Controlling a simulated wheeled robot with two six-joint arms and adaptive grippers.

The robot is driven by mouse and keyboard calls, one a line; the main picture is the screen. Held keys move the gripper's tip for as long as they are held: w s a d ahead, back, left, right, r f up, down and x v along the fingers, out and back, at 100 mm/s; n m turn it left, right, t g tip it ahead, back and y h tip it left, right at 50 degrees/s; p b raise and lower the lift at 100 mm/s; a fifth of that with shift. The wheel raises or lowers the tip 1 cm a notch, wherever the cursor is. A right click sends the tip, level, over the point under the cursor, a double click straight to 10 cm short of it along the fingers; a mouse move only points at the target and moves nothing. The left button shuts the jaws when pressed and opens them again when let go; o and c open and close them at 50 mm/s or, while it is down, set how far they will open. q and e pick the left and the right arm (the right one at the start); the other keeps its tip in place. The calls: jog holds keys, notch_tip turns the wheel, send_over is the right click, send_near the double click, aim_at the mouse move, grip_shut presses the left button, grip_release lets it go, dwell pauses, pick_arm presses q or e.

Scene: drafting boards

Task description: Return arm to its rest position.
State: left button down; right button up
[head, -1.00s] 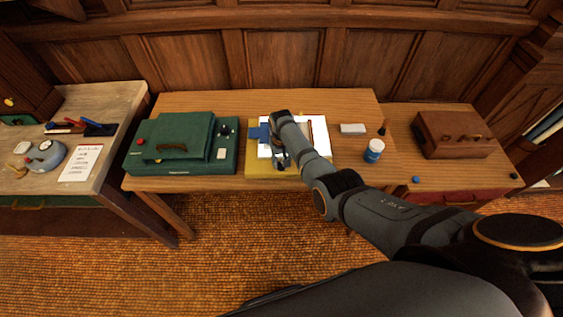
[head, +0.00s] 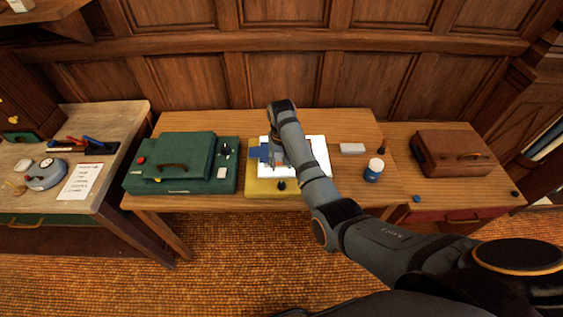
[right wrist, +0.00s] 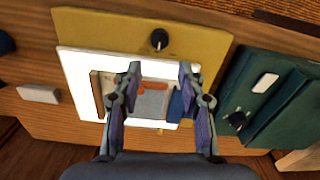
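My right gripper (head: 277,160) is over the white sheet (head: 319,164) on a yellow board (head: 258,187) on the middle desk. In the right wrist view the right gripper (right wrist: 160,72) is open, its two fingers apart. Between and below the fingers lies a flat grey piece with an orange mark (right wrist: 152,98) on the sheet. A blue piece (right wrist: 183,103) and a brown strip (right wrist: 97,95) lie on either side of it. A black knob (right wrist: 159,39) stands on the yellow board. My left gripper is not in view.
A green case (head: 182,163) stands left of the board. A white block (head: 352,148), a blue-and-white jar (head: 374,170) and a brown case (head: 452,155) are to the right. A pale desk (head: 120,115) with small tools is at far left.

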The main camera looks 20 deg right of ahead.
jog(key=shift+r, duration=0.35)
